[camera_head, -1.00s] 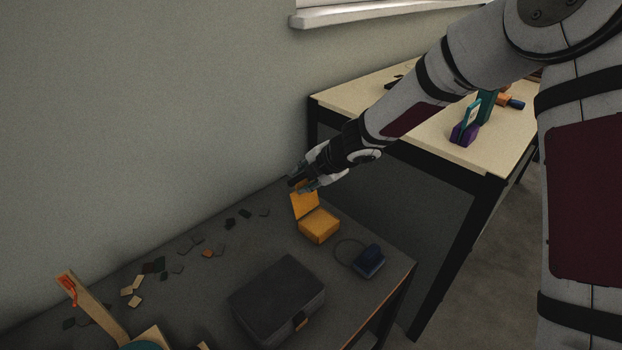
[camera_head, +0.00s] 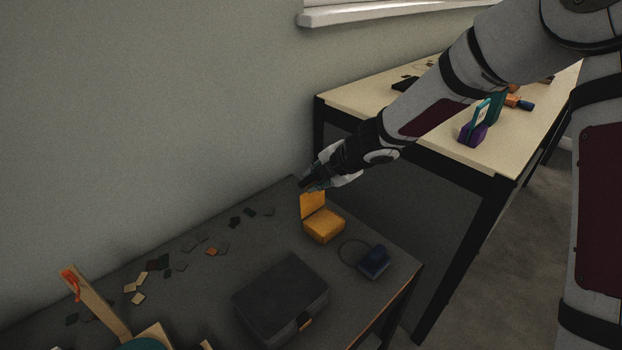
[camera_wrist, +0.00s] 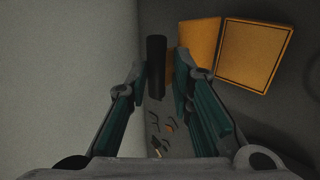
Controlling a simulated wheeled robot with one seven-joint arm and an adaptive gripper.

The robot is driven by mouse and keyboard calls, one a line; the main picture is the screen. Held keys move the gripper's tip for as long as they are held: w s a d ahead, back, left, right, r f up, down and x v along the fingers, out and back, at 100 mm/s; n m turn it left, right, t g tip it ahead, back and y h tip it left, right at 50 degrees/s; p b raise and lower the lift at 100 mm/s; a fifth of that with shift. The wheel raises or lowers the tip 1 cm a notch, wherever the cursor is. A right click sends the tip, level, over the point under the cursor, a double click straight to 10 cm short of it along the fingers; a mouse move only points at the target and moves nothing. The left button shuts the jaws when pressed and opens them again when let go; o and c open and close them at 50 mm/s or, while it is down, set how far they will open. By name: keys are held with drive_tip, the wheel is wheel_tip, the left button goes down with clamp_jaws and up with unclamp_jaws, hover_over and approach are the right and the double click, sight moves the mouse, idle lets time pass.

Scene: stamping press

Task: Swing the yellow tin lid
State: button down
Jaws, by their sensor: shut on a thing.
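The yellow tin (camera_head: 324,228) stands on the dark table below my gripper, with its lid (camera_head: 312,205) swung up steeply on the wall side. In the wrist view the tin body (camera_wrist: 256,55) is at upper right, and the lid (camera_wrist: 200,42) shows left of it. My gripper (camera_head: 309,183) is just above the lid's top edge. In the wrist view my fingers (camera_wrist: 158,82) close around a dark upright bar (camera_wrist: 156,55) beside the lid. I cannot tell whether the bar is joined to the lid. The contact is partly hidden.
A black case (camera_head: 281,300) and a dark blue object (camera_head: 373,262) with a thin loop are near the tin. Several small flat chips (camera_head: 162,263) lie to the left. A grey wall stands close behind. A light-topped table (camera_head: 440,128) is behind on the right.

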drive_tip(key=shift+s+d+f, duration=0.25)
drive_tip(key=shift+s+f, duration=0.1)
drive_tip(key=shift+s+d+f+b, duration=0.1)
drive_tip(key=shift+s+d+b, duration=0.45)
drive_tip(key=shift+s+d, duration=0.4)
drive_tip(key=shift+d, duration=0.2)
drive_tip(key=shift+s+d+f+b, duration=0.35)
drive_tip(key=shift+s+d+b, duration=0.3)
drive_tip(key=shift+d+b, duration=0.1)
drive_tip(key=shift+a, duration=0.1)
